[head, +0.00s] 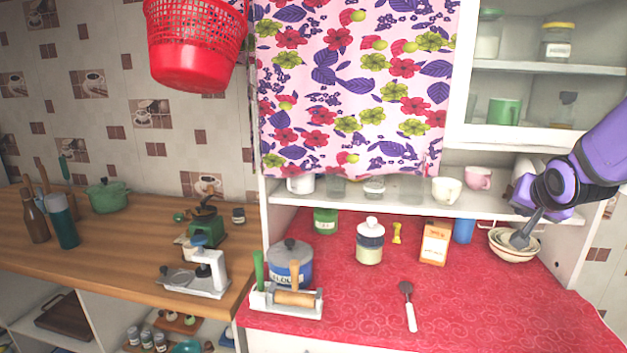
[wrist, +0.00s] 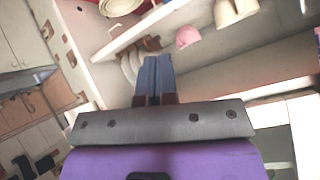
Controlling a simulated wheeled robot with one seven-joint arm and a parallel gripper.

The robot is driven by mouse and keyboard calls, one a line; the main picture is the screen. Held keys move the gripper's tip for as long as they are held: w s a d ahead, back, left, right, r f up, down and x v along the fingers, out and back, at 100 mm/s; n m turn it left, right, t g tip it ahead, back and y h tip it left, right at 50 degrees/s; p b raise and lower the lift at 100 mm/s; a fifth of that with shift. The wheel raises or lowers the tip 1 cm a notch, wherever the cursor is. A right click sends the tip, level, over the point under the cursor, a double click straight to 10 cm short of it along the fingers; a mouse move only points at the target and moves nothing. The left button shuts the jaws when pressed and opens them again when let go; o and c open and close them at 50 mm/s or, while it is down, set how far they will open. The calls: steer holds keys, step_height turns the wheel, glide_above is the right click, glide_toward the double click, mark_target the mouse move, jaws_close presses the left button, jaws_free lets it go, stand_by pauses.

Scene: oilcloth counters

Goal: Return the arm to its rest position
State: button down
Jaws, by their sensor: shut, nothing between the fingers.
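My gripper (head: 524,238) is at the right of the head view, at the end of my purple arm. Its fingertips appear in front of or over a stack of bowls (head: 506,252) on the red counter; I cannot tell whether they touch. In the wrist view my gripper (wrist: 155,62) has its two grey-blue fingers together with nothing between them. It points toward the cupboard's white shelf.
The white shelf (head: 398,203) with cups runs just above and left of my gripper. A box (head: 434,243), a blue cup (head: 463,230) and a lidded jar (head: 369,241) stand on the red counter (head: 462,307). A spoon (head: 408,306) lies at front, with bare oilcloth around it.

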steer(key=s+a+r+n+g+y, duration=0.1)
steer(key=s+a+r+n+g, duration=0.1)
steer(key=s+a, duration=0.5)
steer(key=s+a+r+n+g+y, duration=0.2)
steer(key=s+a+r+n, duration=0.3)
steer(key=s, duration=1.2)
steer(key=a, duration=0.3)
steer(key=shift+a+n, duration=0.3)
